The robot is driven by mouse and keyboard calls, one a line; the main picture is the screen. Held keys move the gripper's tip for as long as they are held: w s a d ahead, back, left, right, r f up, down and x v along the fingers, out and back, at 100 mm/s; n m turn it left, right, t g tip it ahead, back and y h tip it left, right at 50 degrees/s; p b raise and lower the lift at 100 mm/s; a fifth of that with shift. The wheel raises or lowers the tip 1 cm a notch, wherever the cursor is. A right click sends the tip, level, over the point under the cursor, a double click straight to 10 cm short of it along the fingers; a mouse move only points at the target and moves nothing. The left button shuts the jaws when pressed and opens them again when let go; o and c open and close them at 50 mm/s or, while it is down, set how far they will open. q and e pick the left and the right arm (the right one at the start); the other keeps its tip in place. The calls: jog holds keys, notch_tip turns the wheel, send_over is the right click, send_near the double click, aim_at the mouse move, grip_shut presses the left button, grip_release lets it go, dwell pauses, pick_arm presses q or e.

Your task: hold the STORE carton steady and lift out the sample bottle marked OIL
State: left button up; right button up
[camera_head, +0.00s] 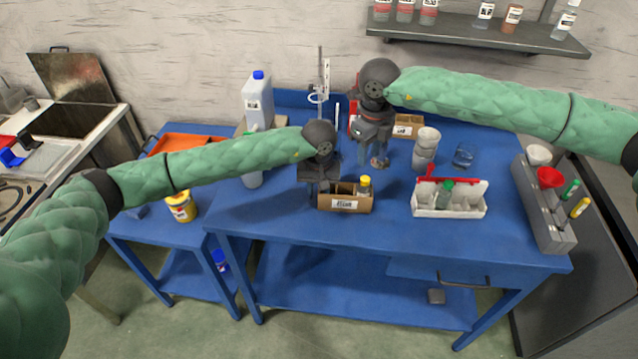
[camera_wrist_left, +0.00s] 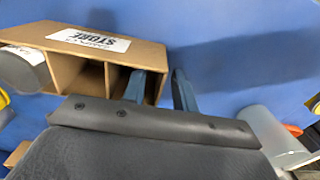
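The STORE carton (camera_head: 326,203) is an open brown box with dividers and a white label, near the table's front edge. Its upside-down label (camera_wrist_left: 88,40) reads STORE in the left wrist view. A yellow-capped bottle (camera_head: 365,187) stands in its right compartment; no OIL marking is readable. My left gripper (camera_head: 322,188) is at the carton's left end. In the left wrist view its fingers (camera_wrist_left: 160,88) are apart, one inside an end compartment and one outside, with the end wall between them. My right gripper (camera_head: 374,154) points down behind the carton, near a small brownish item (camera_head: 380,163); its grip is unclear.
A white divided tray (camera_head: 450,209) with a green-capped bottle stands to the right. Stacked cups (camera_head: 425,150), a glass (camera_head: 463,155) and another carton (camera_head: 407,126) stand behind. A grey rack (camera_head: 545,212) is at the right edge. The front strip of blue table is clear.

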pick_arm(q)
jog(key=shift+f, duration=0.15)
grip_shut()
pick_arm(e)
jog(key=shift+o, duration=0.2)
